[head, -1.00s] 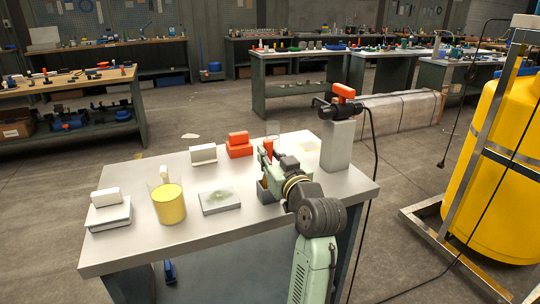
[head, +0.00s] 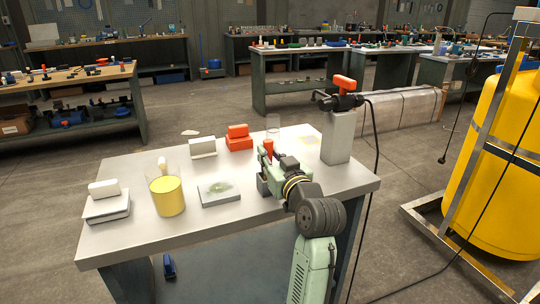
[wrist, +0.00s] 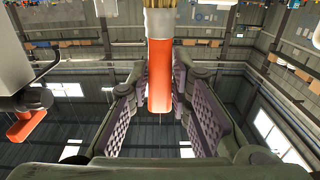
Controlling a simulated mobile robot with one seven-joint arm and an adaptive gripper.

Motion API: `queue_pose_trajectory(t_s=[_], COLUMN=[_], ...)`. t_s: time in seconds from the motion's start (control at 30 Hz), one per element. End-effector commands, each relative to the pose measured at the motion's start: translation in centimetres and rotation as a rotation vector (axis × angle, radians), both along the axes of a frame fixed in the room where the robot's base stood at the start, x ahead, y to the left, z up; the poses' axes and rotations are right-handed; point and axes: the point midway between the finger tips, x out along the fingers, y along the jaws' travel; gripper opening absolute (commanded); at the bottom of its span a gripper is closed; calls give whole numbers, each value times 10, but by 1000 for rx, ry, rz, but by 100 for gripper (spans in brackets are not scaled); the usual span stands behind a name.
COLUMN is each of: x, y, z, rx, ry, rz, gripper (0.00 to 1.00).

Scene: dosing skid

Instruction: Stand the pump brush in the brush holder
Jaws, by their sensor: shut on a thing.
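The pump brush has an orange-red handle (wrist: 160,80), a pale ferrule (wrist: 160,23) and tan bristles (wrist: 188,4) at the picture's top edge. My gripper (wrist: 162,105) is shut on the handle, with a purple pad on each side. In the head view my gripper (head: 266,158) is over the right part of the table, and the red handle (head: 268,146) points up.
A beaker of yellow liquid (head: 167,197), a grey pad (head: 219,193), white blocks (head: 203,147) and a red block (head: 238,138) stand to the left. A clear glass (head: 272,125) is behind. A grey post (head: 338,137) with a red-handled tool stands close right.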

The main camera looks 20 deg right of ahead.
Motion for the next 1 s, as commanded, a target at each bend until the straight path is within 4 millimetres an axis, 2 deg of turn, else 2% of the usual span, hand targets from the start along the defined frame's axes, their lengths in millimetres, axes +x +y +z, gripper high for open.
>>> queue_pose_trajectory(t_s=[0.23, 0.27, 0.6, 0.87, 1.0], x=[0, 0, 0, 0, -8], y=[0, 0, 0, 0, -1], z=[-7, -6, -6, -6, -7], rx=[0, 0, 0, 0, 1], ry=[0, -1, 0, 1, 1], rz=[0, 0, 0, 0, -2], gripper=[0, 20, 42, 42, 42])
